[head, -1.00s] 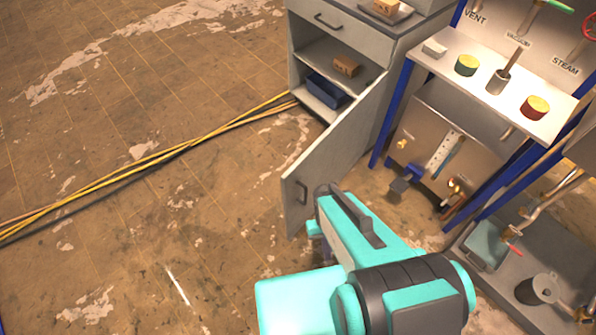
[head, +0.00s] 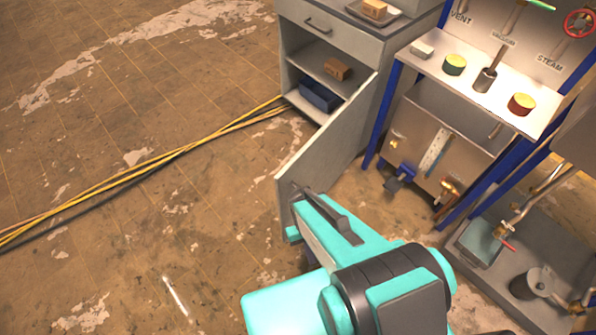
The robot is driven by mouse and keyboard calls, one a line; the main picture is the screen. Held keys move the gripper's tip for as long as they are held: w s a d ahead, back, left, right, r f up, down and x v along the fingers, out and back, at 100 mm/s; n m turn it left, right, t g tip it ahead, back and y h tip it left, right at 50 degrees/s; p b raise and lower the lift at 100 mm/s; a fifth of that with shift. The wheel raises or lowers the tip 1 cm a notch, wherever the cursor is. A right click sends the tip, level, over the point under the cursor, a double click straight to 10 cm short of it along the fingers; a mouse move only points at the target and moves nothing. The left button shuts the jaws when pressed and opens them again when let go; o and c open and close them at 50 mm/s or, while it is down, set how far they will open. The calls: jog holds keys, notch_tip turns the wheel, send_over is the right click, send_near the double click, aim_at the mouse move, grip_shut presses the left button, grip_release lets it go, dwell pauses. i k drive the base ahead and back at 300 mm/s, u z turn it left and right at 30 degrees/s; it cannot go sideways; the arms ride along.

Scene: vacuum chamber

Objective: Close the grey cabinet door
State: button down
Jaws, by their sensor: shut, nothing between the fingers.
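The grey cabinet (head: 330,38) stands at the top middle of the head view. Its lower door (head: 325,150) is swung wide open towards me, hinged at the cabinet's right side. Its free end lies at the lower left, next to my arm. My gripper (head: 293,235) is low at that free end and mostly hidden behind my teal and black wrist. It is shut and holds nothing. I cannot tell whether it touches the door. The door handle is not clearly visible behind my arm.
A blue bin (head: 320,96) and a small brown box (head: 337,69) sit inside the cabinet. A panel stand with blue legs (head: 377,125) is close on the right. Yellow cables (head: 160,160) cross the floor on the left.

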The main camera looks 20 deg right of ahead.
aim_at(320, 162)
jog(key=k, duration=1.5)
jog(key=u, duration=0.85)
jog(key=i, duration=1)
jog(key=u, duration=0.05)
